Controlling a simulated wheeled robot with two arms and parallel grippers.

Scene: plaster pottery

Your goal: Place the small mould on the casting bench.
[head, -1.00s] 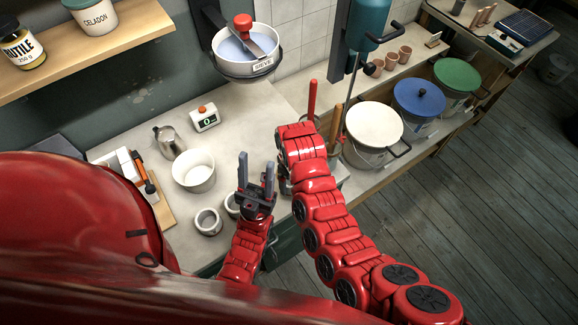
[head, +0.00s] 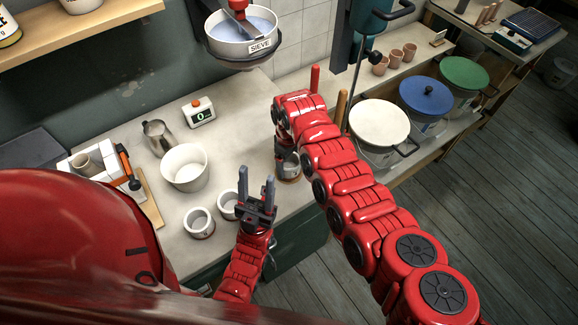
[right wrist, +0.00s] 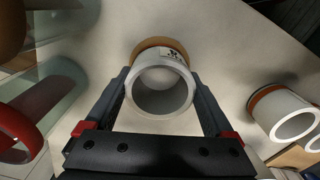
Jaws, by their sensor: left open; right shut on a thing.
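My right gripper (head: 287,158) is shut on a small white cylindrical mould (right wrist: 160,88) with an orange-brown band and a dark mark on its side. The right wrist view shows its round open mouth between the fingers. In the head view this mould (head: 291,172) is at the bench's right part, partly hidden by the gripper; I cannot tell whether it touches the bench. My left gripper (head: 257,190) is open and empty, fingers up, in front of the pale casting bench (head: 232,145). Two similar white moulds stand on the bench, one at front left (head: 199,223) and one beside it (head: 228,205).
A white bowl (head: 184,167), a metal jug (head: 158,138) and a digital scale or timer (head: 199,112) stand further back. A sieve (head: 240,40) hangs above the back. Lidded buckets (head: 379,125) stand at the right. The bench's middle is clear.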

